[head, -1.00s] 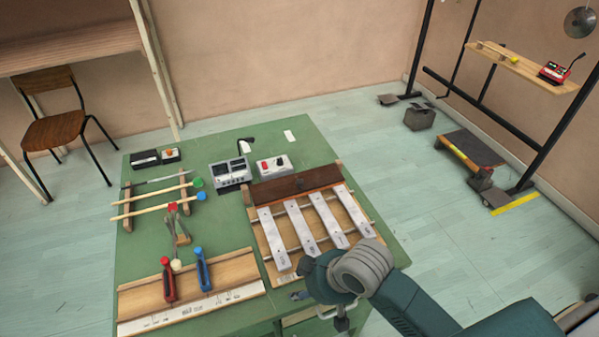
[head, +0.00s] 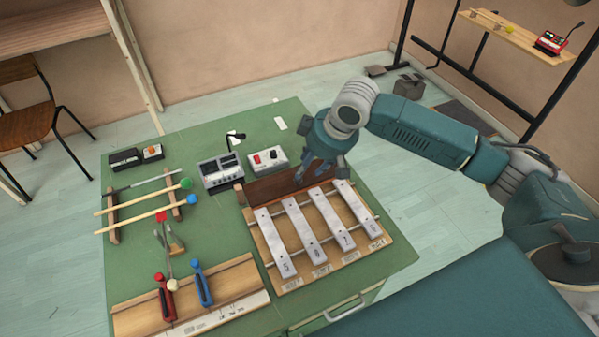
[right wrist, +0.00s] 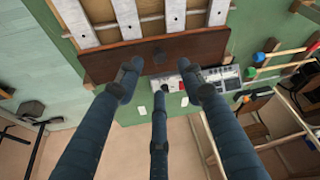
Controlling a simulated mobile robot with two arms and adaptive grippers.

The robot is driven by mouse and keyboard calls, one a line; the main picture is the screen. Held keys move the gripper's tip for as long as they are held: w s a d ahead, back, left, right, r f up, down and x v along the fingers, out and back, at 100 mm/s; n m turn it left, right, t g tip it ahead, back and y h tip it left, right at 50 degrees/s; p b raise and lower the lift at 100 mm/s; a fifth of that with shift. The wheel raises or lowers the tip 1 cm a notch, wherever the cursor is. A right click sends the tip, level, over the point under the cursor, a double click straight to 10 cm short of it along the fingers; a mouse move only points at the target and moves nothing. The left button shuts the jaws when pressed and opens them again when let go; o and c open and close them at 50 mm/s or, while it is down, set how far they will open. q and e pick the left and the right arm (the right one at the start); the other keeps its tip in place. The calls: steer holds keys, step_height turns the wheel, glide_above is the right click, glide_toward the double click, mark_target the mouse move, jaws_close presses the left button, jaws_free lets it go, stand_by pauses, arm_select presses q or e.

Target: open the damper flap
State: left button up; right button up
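The damper flap (head: 268,188) is a dark brown board along the back of the metal-bar instrument (head: 318,225). In the right wrist view the flap (right wrist: 205,47) spans the upper middle, with a small dark knob (right wrist: 158,55) at its centre. My right gripper (head: 313,174) is above the flap's right half in the head view and hides part of it. In the right wrist view its three fingers (right wrist: 159,82) are spread, with nothing between them. The two upper fingertips overlap the flap's edge; contact cannot be told. My left gripper is not in view.
Behind the flap stand a grey mixer (head: 222,172) and a white box with buttons (head: 267,158). Mallets (head: 147,211) lie on a rack at left. Red (head: 166,298) and blue (head: 203,286) handled tools stand in front.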

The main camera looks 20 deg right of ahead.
mark_target(300, 180)
steer(key=shift+p+x, duration=0.4)
steer(key=shift+x, duration=3.5)
steer(key=shift+c, duration=0.8)
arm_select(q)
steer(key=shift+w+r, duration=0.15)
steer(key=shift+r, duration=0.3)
arm_select(e)
jaws_close()
